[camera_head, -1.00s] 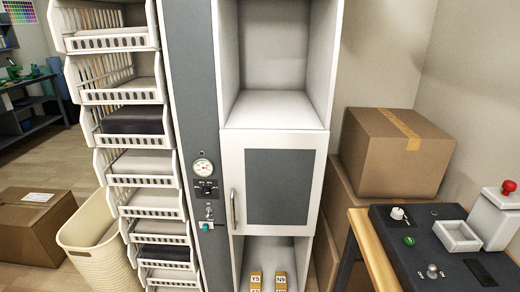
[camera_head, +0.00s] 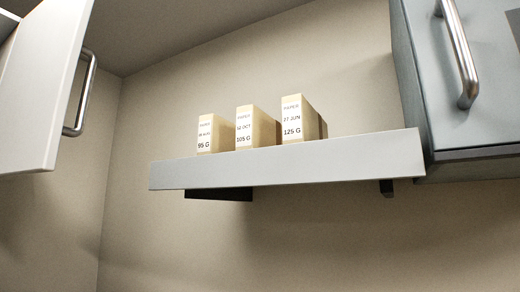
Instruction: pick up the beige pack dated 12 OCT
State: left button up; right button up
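Three beige packs stand upright in a row on a grey wall shelf (camera_head: 350,157). The middle pack (camera_head: 244,132) is labelled PAPER, 12 OCT, 105 G, though the small date print is blurred. The left pack (camera_head: 204,138) reads 95 G; its date is hard to read. The right pack (camera_head: 292,122) is the tallest in view and reads 27 JUN, 125 G. Small gaps separate the front faces. Neither of my grippers shows in the head view.
A white cabinet door (camera_head: 40,90) with a metal handle (camera_head: 80,92) is at the upper left. A grey-blue cabinet (camera_head: 430,100) with a metal handle (camera_head: 458,55) adjoins the shelf's right end.

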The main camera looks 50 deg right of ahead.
aim_at(255, 129)
jog(key=l+z, duration=0.1)
jog(key=z, duration=1.25)
jog(key=k+j, duration=0.1)
jog(key=j, duration=0.15)
